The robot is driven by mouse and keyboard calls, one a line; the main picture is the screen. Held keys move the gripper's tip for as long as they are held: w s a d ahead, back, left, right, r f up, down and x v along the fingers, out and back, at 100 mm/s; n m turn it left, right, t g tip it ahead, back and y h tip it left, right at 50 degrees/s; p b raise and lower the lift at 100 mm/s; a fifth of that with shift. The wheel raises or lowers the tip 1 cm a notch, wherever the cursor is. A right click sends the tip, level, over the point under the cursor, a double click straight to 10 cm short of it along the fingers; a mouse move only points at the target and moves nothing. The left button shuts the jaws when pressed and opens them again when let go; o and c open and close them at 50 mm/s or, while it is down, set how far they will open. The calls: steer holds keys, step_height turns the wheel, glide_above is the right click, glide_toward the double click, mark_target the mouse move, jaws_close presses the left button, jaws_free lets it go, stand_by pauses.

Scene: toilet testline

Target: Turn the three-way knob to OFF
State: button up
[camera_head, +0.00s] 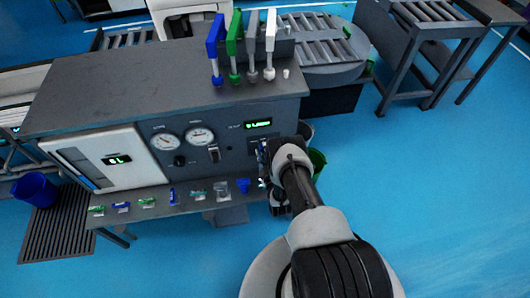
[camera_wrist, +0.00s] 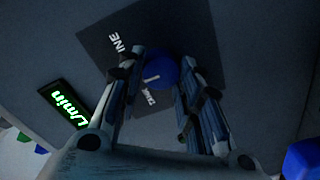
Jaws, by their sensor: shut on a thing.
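The three-way knob is round and blue (camera_wrist: 161,73), with a short white mark on its face. It sits on a dark square plate (camera_wrist: 190,30) with white lettering, partly hidden: one word ends in "INE" and another, smaller one is hard to read. No OFF label is readable. My gripper (camera_wrist: 162,72) has one finger on each side of the knob and is shut on it. In the head view my gripper (camera_head: 268,160) is at the right end of the panel front, and it hides the knob.
The grey cabinet (camera_head: 130,85) carries two gauges and a green-lit display (camera_head: 258,123). A shelf below (camera_head: 160,203) holds several small parts. Colored upright handles (camera_head: 235,45) stand on top. A green bucket (camera_head: 317,160) is beside my arm. Open blue floor lies right.

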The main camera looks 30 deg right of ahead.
steer(key=shift+w, duration=0.1)
stand_by(0.3)
steer(key=o, duration=1.1)
steer(key=shift+c, duration=0.2)
steer(key=v, duration=1.2)
